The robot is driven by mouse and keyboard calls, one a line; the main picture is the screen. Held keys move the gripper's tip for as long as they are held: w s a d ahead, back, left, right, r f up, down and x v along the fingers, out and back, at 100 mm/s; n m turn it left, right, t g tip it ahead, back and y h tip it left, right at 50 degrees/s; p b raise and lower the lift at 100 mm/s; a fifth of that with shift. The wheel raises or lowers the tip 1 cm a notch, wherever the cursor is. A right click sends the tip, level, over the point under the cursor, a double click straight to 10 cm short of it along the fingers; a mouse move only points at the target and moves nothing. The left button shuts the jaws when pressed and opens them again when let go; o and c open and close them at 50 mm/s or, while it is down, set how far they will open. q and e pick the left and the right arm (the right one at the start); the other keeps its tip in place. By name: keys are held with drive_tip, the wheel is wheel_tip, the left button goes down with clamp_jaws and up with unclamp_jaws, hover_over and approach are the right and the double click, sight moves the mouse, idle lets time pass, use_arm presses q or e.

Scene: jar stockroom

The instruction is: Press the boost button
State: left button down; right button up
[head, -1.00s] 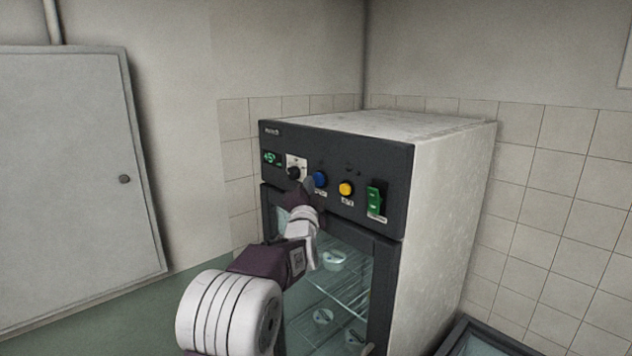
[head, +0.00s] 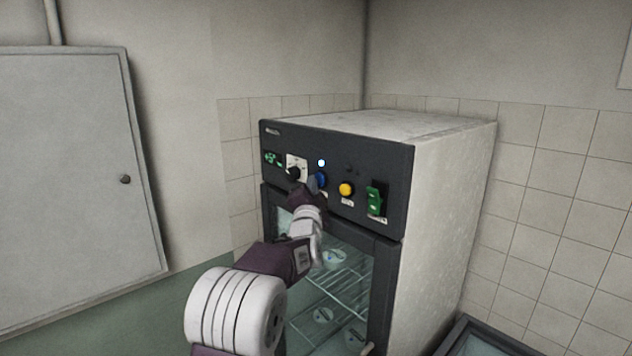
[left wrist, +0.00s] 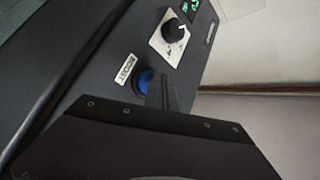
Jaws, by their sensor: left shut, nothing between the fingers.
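The blue boost button (head: 321,180) is on the dark control panel at the top of a glass-fronted cabinet. It also shows in the left wrist view (left wrist: 143,80), beside a white label reading BOOST (left wrist: 127,68). A small lamp (head: 321,162) above the button glows blue-white. My left gripper (head: 312,184) is shut and empty, its tip at the blue button and hiding part of it. In the left wrist view the fingers (left wrist: 160,92) overlap the button's edge; they look to be touching it. My right gripper is not in view.
The panel also holds a green display (head: 272,158), a black knob (head: 293,172), a yellow button (head: 346,189) and a green rocker switch (head: 375,200). Small pots stand on wire shelves behind the glass door (head: 350,275). A grey wall cabinet (head: 70,180) is at left.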

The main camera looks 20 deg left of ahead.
use_arm(q)
drive_tip(key=shift+s+a+b, duration=0.25)
drive_tip(key=shift+s+b, duration=0.55)
drive_tip(key=shift+s, duration=0.05)
drive_tip(key=s+b, duration=0.1)
drive_tip(key=s+a+b, duration=0.1)
drive_tip(key=s, duration=0.1)
drive_tip(key=s+a+b, duration=0.1)
drive_tip(key=b, duration=0.1)
drive_tip(key=shift+s, duration=0.3)
idle(0.5)
